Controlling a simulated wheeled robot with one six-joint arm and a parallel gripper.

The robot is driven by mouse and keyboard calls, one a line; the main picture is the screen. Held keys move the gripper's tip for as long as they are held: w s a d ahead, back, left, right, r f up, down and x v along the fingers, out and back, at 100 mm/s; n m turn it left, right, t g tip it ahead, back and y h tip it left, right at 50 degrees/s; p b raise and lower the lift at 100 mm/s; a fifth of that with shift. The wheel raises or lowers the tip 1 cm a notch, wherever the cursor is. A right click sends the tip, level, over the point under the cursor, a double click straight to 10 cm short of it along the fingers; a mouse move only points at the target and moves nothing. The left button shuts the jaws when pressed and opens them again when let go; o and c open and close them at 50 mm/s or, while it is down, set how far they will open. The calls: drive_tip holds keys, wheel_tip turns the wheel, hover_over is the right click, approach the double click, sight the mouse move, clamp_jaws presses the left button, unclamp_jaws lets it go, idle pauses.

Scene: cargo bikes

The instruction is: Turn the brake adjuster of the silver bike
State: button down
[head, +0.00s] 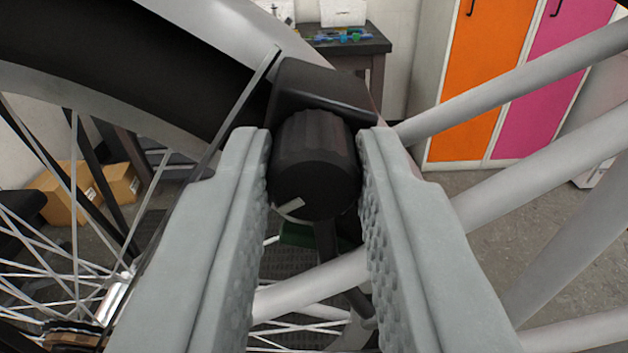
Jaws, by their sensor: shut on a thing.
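The brake adjuster (314,155) is a dark ribbed knob with a pale mark on its lower end. It sits in the centre of the head view, below a black block-shaped housing (318,90). My gripper (313,140) is shut on the knob, with one grey textured finger on each side of it. The silver bike's frame tubes (545,155) run to the right of the fingers. Its wheel, with a black tyre (110,85) and a silver fender (225,35), is at the left. The fingers hide part of the frame and spokes.
Silver tubes pass close to the right finger, and spokes (75,170) lie close to the left one. Behind stand a dark table (352,48) with small coloured items, orange (480,80) and pink (560,75) lockers, and cardboard boxes (65,195) on the floor.

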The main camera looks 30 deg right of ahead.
drive_tip(key=shift+m, duration=2.1)
drive_tip(key=c, duration=1.2)
unclamp_jaws()
drive_tip(key=shift+c, duration=0.2)
drive_tip(key=v, duration=1.7)
drive_tip(key=shift+s+a, duration=0.2)
